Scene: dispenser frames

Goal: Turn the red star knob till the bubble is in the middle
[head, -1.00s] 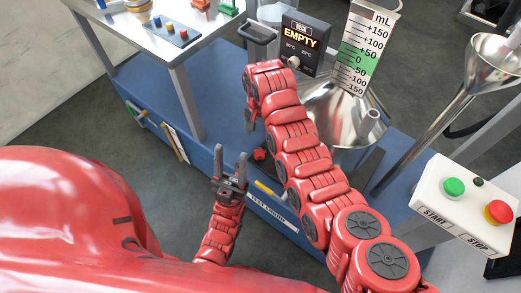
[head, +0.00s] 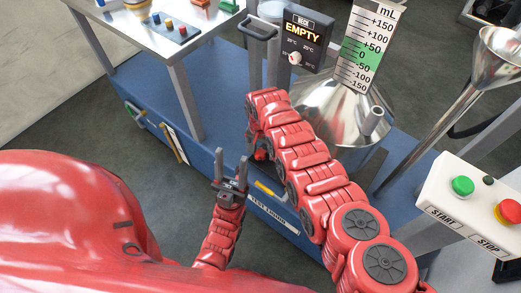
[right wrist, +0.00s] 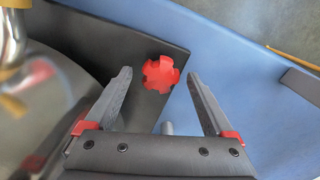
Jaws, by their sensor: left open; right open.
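The red star knob (right wrist: 161,73) shows in the right wrist view, on a dark grey plate beside the blue base. It lies between the tips of my open right gripper (right wrist: 159,76) in the picture, a little beyond them, with no contact visible. In the head view a small red part of the knob (head: 262,154) shows below my right wrist, and the right fingers are mostly hidden by the arm. My left gripper (head: 231,157) is open and empty, in front of the blue base. I cannot make out a bubble in either view.
A steel funnel-shaped hopper (head: 340,115) stands behind my right arm, with an mL scale (head: 366,50) and a display reading EMPTY (head: 303,33). A white table (head: 135,40) is at the upper left. A START/STOP box (head: 470,208) is at the right. A yellow strip (head: 265,189) lies near the base's front edge.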

